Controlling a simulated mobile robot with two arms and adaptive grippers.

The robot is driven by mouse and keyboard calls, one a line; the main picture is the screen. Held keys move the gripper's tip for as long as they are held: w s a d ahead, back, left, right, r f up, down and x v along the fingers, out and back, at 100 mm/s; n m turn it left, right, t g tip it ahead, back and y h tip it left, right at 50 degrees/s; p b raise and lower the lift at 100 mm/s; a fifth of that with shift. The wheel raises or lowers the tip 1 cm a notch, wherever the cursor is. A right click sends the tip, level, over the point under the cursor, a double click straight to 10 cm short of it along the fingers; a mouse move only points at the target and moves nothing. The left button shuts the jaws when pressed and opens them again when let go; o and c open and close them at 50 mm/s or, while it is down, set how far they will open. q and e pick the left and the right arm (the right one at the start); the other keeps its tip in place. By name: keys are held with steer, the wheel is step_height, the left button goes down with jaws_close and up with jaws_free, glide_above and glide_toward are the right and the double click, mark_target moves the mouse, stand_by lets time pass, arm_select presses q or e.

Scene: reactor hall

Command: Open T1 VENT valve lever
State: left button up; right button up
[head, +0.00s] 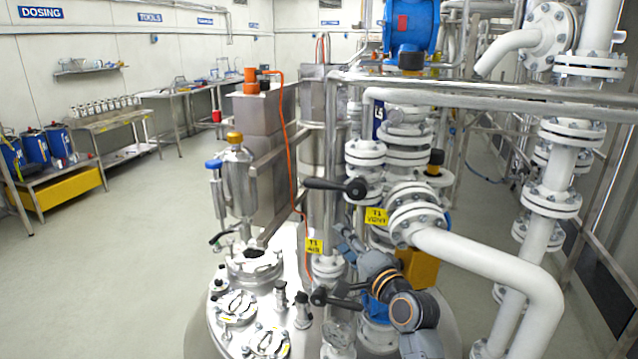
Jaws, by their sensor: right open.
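The T1 VENT valve lever (334,186) is a black handle in the middle of the head view. It points left, roughly level, from the white flanged pipework. The yellow T1 VENT tag (376,217) hangs just below and to the right of it. My right gripper (343,236) is open and appears empty. It shows below the lever, pointing up and left, with a visible gap to the handle. The finger details are small and partly lost against the pipes. My left gripper is not in view.
A second black lever (336,299) is low beside my right arm, below the yellow T1 AIR tag (314,246). A thick white pipe (490,262) bends close to the right of my arm. A steel rail (480,98) crosses above. Open floor (120,260) lies left.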

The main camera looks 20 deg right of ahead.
steer(key=t, duration=0.1)
glide_toward(323, 188)
steer(key=shift+m, duration=0.3)
steer(key=p+x, duration=0.2)
steer(key=x, duration=0.9)
steer(key=shift+w, duration=0.25)
steer(key=shift+y, duration=0.3)
steer(key=shift+c, duration=0.2)
jaws_close()
